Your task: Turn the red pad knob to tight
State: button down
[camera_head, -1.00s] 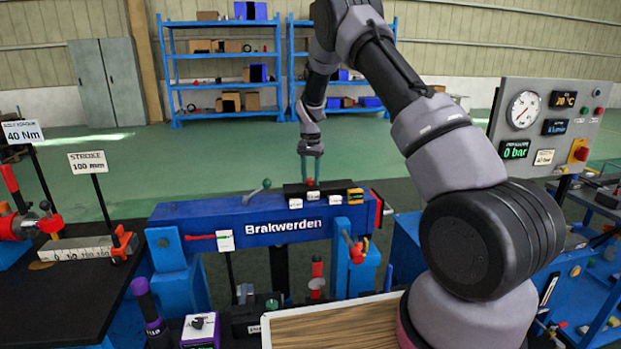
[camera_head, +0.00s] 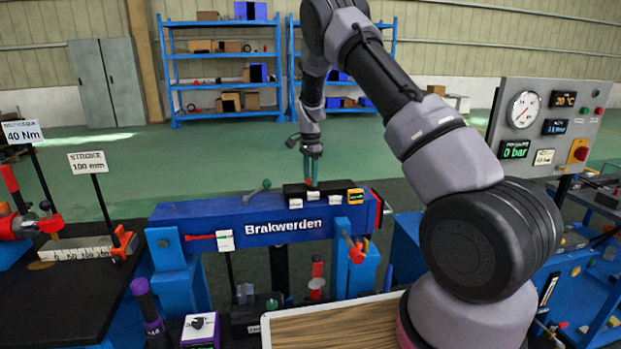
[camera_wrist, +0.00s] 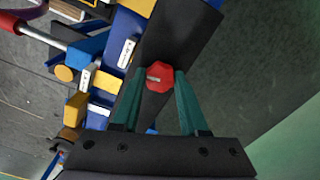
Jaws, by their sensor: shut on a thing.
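The red pad knob (camera_wrist: 160,76) is an eight-sided red knob with a pale mark on its face. It sits on a black block on top of the blue "Brakwerden" beam (camera_head: 180,213). In the head view the knob (camera_head: 309,183) is a small red spot under my fingertips. My gripper (camera_wrist: 160,80) points down at it, with one green finger on each side. The fingers are shut on the knob. My gripper (camera_head: 310,178) also shows in the head view above the black block.
A green-knobbed lever (camera_head: 266,184) stands left of the black block. A gauge panel (camera_head: 540,125) stands at the right. A wooden-topped table (camera_head: 335,325) is in front.

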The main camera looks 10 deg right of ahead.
aim_at(310, 179)
dwell(0.4)
jog(key=shift+c, duration=2.2)
grip_release()
jog(key=shift+r, duration=0.1)
notch_tip(310, 179, up, 11)
